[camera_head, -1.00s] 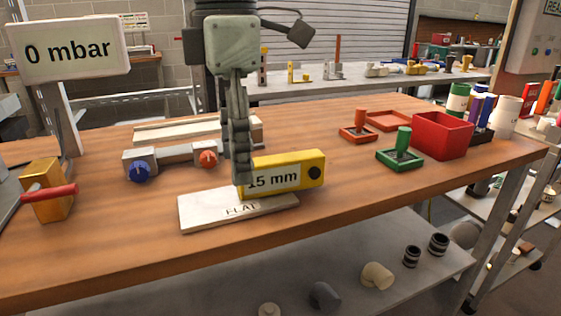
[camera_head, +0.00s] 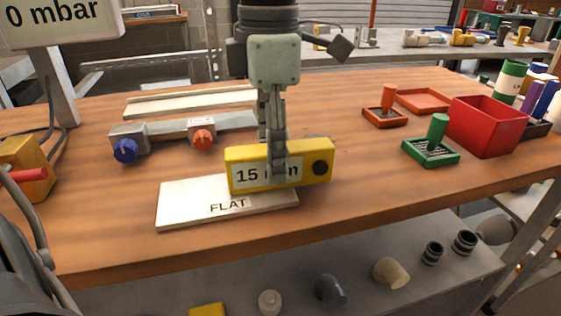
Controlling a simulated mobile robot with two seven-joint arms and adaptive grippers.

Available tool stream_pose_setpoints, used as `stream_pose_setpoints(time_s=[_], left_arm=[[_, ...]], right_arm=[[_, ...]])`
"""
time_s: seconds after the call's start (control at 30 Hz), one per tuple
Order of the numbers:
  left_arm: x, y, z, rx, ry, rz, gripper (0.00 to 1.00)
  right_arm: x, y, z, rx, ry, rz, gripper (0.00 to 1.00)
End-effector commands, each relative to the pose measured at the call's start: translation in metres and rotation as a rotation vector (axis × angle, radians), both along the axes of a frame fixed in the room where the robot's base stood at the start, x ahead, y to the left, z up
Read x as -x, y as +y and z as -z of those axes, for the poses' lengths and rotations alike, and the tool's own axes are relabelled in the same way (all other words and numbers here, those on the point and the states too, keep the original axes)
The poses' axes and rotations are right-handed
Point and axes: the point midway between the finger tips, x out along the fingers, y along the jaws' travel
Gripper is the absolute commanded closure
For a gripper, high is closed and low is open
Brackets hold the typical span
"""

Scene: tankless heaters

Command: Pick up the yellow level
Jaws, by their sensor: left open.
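The yellow level (camera_head: 306,171) has a white label reading "15", partly hidden by my gripper, and a black round spot at its right end. It stands at the back right part of the white plate marked "FLAT" (camera_head: 190,204), on the wooden bench. My left gripper (camera_head: 279,178) points down at the level's middle. One finger is in front of the level's face and the other shows behind its top edge. The jaws are open around it; contact cannot be told. My right gripper is not in view.
A valve bar with a blue knob (camera_head: 126,150) and an orange knob (camera_head: 202,139) lies behind the plate. A green stand (camera_head: 430,153), a red stand (camera_head: 385,118) and a red box (camera_head: 487,126) are at right. The bench's front edge (camera_head: 330,224) is close to the plate.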

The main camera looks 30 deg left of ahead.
Motion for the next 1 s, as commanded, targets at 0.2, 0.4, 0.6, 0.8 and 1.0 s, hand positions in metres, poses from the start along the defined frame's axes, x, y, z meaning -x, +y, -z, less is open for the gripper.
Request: stream_pose_setpoints(time_s=[0.2,0.4,0.6,0.8,1.0], left_arm=[[-0.0005,-0.0002,0.0164,0.001,-0.001,-0.001,0.47],[-0.0005,-0.0001,0.0162,0.001,-0.002,-0.001,0.49],[-0.0005,-0.0001,0.016,0.001,-0.002,-0.001,0.74],[-0.0005,-0.0001,0.0159,0.001,-0.002,-0.001,0.99],[-0.0008,-0.0002,0.0156,0.001,-0.002,-0.001,1.0]], right_arm=[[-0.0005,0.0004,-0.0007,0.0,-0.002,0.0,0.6],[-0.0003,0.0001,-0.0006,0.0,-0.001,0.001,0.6],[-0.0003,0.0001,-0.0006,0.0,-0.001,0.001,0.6],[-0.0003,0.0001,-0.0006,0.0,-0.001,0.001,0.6],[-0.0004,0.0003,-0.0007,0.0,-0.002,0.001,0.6]])
